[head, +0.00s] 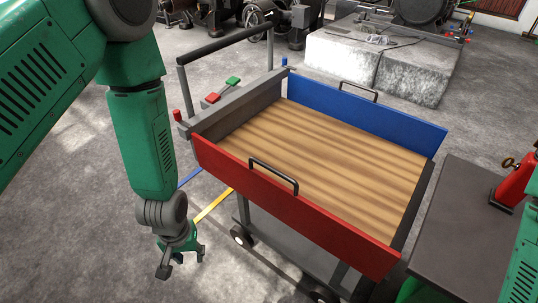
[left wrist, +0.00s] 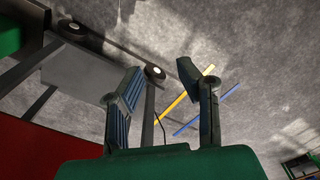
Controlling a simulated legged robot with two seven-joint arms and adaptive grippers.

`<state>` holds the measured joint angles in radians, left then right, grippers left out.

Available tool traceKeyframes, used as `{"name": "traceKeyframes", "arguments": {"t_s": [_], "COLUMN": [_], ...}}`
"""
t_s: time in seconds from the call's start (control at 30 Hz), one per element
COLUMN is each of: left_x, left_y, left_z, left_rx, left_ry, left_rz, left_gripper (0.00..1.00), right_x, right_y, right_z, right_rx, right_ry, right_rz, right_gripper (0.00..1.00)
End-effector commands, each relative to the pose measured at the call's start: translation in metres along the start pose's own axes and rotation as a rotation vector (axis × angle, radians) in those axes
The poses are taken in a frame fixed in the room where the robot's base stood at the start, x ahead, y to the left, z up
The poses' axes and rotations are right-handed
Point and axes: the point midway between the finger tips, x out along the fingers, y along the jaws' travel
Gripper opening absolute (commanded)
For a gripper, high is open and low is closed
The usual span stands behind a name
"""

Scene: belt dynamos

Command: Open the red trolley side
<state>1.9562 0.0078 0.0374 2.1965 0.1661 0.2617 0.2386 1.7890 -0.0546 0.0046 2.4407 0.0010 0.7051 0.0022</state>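The trolley has a wooden bed (head: 335,150) and a red side panel (head: 290,208) along its near edge, standing upright, with a dark handle (head: 273,175) on it. In the left wrist view the red side (left wrist: 40,150) fills the lower left. A red knob (head: 177,115) sits at the trolley's left corner. My left gripper (head: 183,268) hangs to the left of the trolley, below the red side's left end and apart from it. Its fingers (left wrist: 165,95) are spread with nothing between them. My right gripper is not seen; only a green part of that arm shows at the right edge.
A blue side (head: 375,112) stands upright at the trolley's far edge. A red and a green button (head: 212,97) sit beside the push bar (head: 225,45). A dark table (head: 465,225) with a red tool (head: 515,182) stands close on the right. Yellow and blue strips (head: 212,205) lie on the floor.

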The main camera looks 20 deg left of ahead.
Motion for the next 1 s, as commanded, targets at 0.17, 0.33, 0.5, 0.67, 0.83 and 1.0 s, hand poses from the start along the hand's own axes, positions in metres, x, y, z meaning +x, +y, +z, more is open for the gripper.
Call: {"name": "traceKeyframes", "arguments": {"t_s": [0.17, 0.33, 0.5, 0.67, 0.83, 1.0], "left_x": [-0.127, -0.232, -0.276, -0.268, -0.238, -0.205], "left_y": [0.072, 0.124, 0.143, 0.149, 0.161, 0.176], "left_z": [-0.103, -0.153, -0.168, -0.167, -0.16, -0.154], "left_rx": [-0.423, -0.655, -0.729, -0.736, -0.733, -0.733], "left_ry": [-0.087, -0.225, -0.302, -0.313, -0.314, -0.312], "left_rz": [0.137, 0.272, 0.328, 0.331, 0.328, 0.328], "left_gripper": [0.31, 0.31, 0.31, 0.31, 0.31, 0.31], "right_x": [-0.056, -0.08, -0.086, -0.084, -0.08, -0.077], "right_y": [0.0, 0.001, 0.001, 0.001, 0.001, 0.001], "right_z": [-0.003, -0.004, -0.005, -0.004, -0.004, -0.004], "right_rx": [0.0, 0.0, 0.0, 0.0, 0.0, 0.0], "right_ry": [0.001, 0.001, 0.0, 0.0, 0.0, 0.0], "right_rz": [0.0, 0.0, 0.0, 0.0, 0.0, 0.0], "right_gripper": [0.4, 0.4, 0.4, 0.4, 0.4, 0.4]}}
